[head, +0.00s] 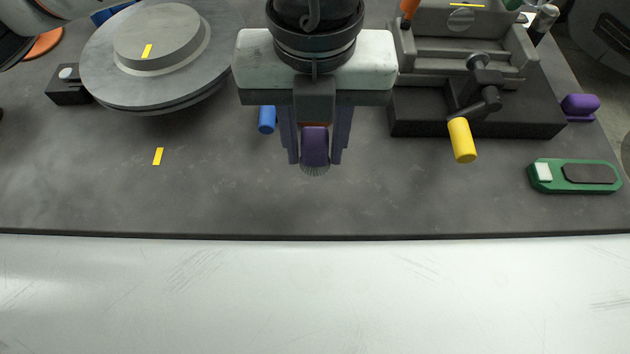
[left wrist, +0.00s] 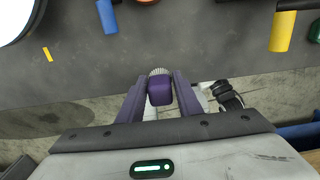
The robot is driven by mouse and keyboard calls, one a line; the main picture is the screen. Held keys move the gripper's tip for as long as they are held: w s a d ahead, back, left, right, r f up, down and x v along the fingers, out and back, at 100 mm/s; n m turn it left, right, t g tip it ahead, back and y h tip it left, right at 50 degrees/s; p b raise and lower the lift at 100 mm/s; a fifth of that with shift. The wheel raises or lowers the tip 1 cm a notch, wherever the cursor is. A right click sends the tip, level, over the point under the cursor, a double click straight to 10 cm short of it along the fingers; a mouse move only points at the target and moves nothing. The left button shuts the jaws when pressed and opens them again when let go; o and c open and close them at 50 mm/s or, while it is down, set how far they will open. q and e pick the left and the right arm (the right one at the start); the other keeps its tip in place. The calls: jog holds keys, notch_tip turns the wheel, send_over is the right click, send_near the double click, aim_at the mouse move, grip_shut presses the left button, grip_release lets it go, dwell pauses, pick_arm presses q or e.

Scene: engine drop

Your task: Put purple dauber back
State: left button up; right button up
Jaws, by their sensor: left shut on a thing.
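The purple dauber (head: 315,145), a purple block with grey bristles at its end, is between the fingers of my left gripper (head: 315,158). The gripper is shut on it, above the dark bench in the middle of the head view. In the left wrist view the dauber (left wrist: 160,93) shows between the two purple-grey fingers, its bristles pointing away from the gripper body. Whether the bristles touch the bench is unclear. Another purple object (head: 580,107) rests at the bench's right side. My right gripper is not seen.
A round grey turntable (head: 110,85) stands at left. A grey vise (head: 425,115) with a yellow-handled crank (head: 462,140) is to the right. A green tool (head: 575,177) lies at far right. A blue cylinder (head: 267,119) is just left of the gripper. The front bench strip is clear.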

pick_arm(q)
jog(key=shift+s+f, duration=0.1)
jog(key=shift+f, duration=0.1)
send_over(315, 193)
notch_tip(315, 193, down, 5)
jog(key=shift+f, duration=2.1)
jog(key=shift+b, duration=0.35)
jog(key=shift+f, duration=0.25)
jog(key=o, duration=1)
jog(key=shift+r, duration=0.1)
